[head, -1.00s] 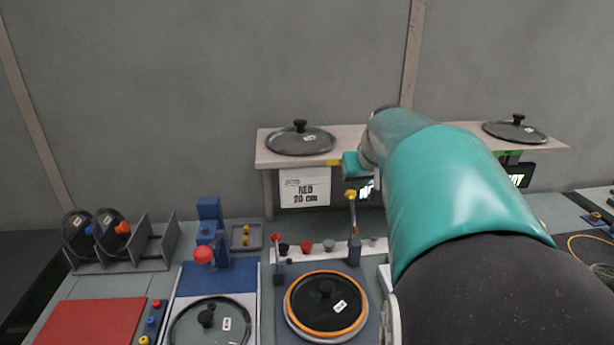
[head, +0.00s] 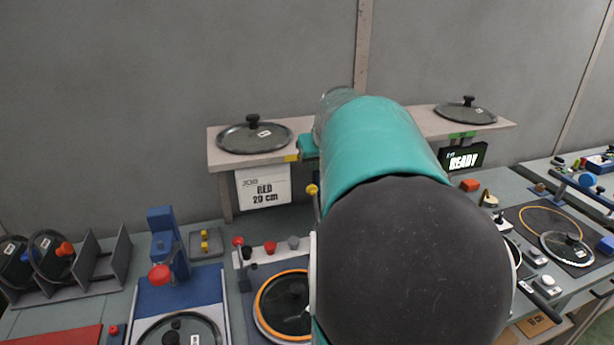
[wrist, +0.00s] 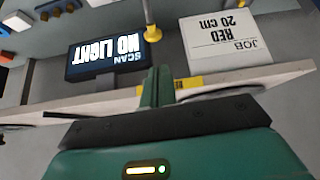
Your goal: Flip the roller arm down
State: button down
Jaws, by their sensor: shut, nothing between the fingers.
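An upright thin rod with a yellow knob (head: 312,190), which looks like the roller arm, stands at the back of the pan station with the orange ring (head: 262,312). My arm hides most of the rod and the station's right side in the head view. In the wrist view, which is upside down, the yellow knob (wrist: 152,34) is just beyond the fingertips, with a visible gap. My gripper (wrist: 158,72) is shut and empty, near the front edge of the raised shelf.
The raised shelf (head: 222,160) carries glass lids and a JOB sign (head: 264,187). A screen reading NO LIGHT (wrist: 108,52) is close to my fingers. A blue press with a red knob (head: 160,274) stands left of the station. A lid rack (head: 95,265) is further left.

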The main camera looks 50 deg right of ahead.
jog(key=x, duration=1)
jog(key=shift+a, duration=0.15)
jog(key=shift+s+a, duration=0.15)
